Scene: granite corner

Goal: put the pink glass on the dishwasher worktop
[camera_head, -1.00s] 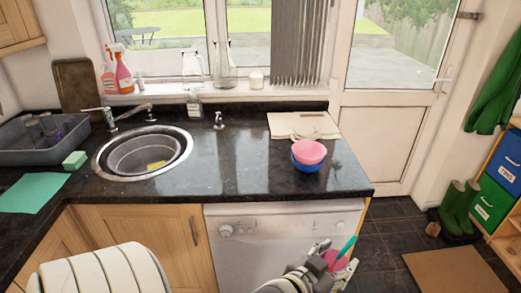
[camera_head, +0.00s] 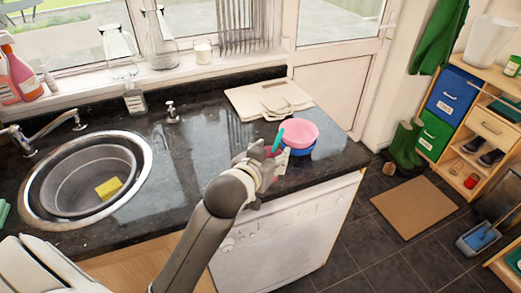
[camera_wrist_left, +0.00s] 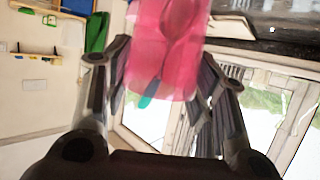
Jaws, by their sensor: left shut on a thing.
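My left gripper (camera_head: 272,163) is shut on the pink glass (camera_wrist_left: 165,45). In the left wrist view the glass is see-through, fills the space between the fingers (camera_wrist_left: 160,85), and shows a spoon-like shape inside. A teal stick (camera_head: 278,138) shows by the gripper; its tip also shows at the glass in the wrist view (camera_wrist_left: 148,98). In the head view the glass is mostly hidden by the gripper. The gripper appears above the front of the dark dishwasher worktop (camera_head: 340,165), over the white dishwasher (camera_head: 275,238). My right gripper is out of view.
A pink bowl (camera_head: 299,132) in a blue bowl (camera_head: 303,151) stands just behind the gripper in the picture. Beige boards (camera_head: 245,101) lie behind them. The sink (camera_head: 85,180) with a yellow sponge (camera_head: 108,188) is left. Worktop between sink and bowls is clear.

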